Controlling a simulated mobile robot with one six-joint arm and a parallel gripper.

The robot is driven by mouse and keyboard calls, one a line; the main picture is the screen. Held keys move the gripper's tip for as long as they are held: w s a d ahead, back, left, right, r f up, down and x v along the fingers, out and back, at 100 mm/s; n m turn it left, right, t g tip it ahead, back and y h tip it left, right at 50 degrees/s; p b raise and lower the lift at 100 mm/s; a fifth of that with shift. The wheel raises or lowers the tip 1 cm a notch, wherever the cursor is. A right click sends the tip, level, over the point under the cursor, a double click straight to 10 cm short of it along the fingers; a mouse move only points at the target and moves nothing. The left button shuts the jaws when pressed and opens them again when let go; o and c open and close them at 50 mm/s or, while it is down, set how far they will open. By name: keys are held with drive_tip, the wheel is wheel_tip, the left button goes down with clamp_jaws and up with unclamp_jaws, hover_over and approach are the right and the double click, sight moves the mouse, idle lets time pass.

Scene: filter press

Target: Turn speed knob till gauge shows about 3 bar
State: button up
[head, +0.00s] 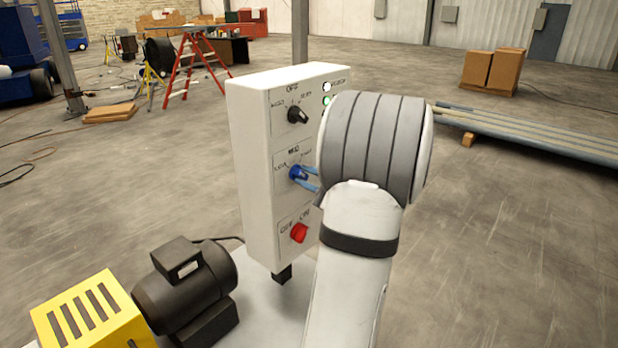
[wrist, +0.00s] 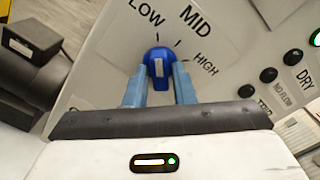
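The blue speed knob (head: 297,172) is in the middle of the white control box's front, on a plate marked LOW, MID and HIGH. It also shows in the wrist view (wrist: 159,66), with a pale mark on its face. Its exact setting is hard to read. My gripper (wrist: 160,80) has its two blue fingers on either side of the knob, apparently touching it. In the head view my gripper (head: 311,179) reaches the knob from the right, mostly hidden behind my wrist. No pressure gauge is visible in either view.
The control box (head: 243,150) also carries a black knob (head: 298,115) above and a red knob (head: 299,233) below. Indicator lamps sit at its right; a green one (head: 327,101) is lit. A black motor (head: 185,285) and yellow guard (head: 90,315) stand at lower left.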

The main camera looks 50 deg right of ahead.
clamp_jaws()
drive_tip(key=shift+m, duration=0.3)
drive_tip(key=m+p, duration=0.2)
drive_tip(key=m, duration=0.2)
drive_tip(key=shift+r, duration=0.1)
drive_tip(key=shift+m+p, duration=1)
drive_tip(key=shift+m, duration=1.1)
drive_tip(key=shift+o, duration=1.9)
unclamp_jaws()
